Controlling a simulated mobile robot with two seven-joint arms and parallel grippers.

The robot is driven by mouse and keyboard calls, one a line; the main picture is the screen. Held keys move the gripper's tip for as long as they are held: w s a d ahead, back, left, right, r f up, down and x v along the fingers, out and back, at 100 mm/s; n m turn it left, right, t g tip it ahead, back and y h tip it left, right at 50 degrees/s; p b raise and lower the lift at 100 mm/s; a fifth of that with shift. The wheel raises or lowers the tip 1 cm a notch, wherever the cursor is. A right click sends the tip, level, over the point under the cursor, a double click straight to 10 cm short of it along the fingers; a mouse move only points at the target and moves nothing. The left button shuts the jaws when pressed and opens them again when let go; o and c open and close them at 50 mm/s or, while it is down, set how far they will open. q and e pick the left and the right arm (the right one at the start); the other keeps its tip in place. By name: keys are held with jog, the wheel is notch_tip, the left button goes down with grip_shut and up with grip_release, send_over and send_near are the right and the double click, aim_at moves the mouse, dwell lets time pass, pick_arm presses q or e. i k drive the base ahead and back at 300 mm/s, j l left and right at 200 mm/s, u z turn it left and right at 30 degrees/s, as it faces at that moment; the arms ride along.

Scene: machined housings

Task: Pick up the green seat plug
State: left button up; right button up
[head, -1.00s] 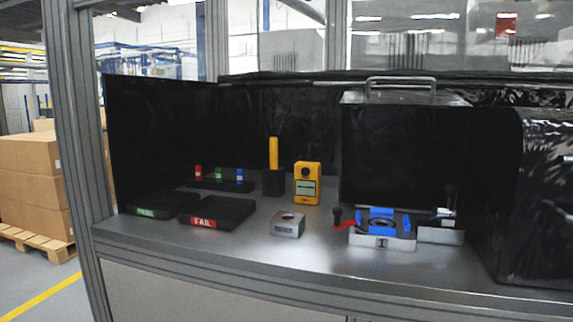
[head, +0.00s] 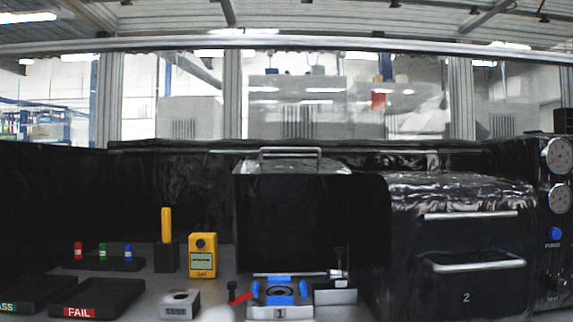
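The green seat plug (head: 103,249) is a small green piece standing upright in a dark rack (head: 90,264) at the left of the bench. A red plug (head: 78,248) stands to its left and a blue plug (head: 128,251) to its right in the same rack. Neither of my grippers shows in the head view, so their state is hidden.
PASS (head: 25,290) and FAIL (head: 97,298) trays lie in front of the rack. A yellow meter (head: 203,255), a grey TEST block (head: 180,304) and a blue-clamped fixture (head: 279,312) stand rightward. A black machine (head: 462,240) marked 2 fills the right.

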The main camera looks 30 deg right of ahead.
aim_at(103, 247)
jog(key=i+j+z, duration=0.1)
jog(key=z, duration=0.35)
jog(key=j+z, duration=0.15)
jog(key=z, duration=0.3)
jog(key=i+j+z, duration=0.1)
jog(key=z, duration=0.4)
jog(key=k+j+z, duration=0.1)
jog(key=j+z, duration=0.35)
jog(key=j, duration=0.5)
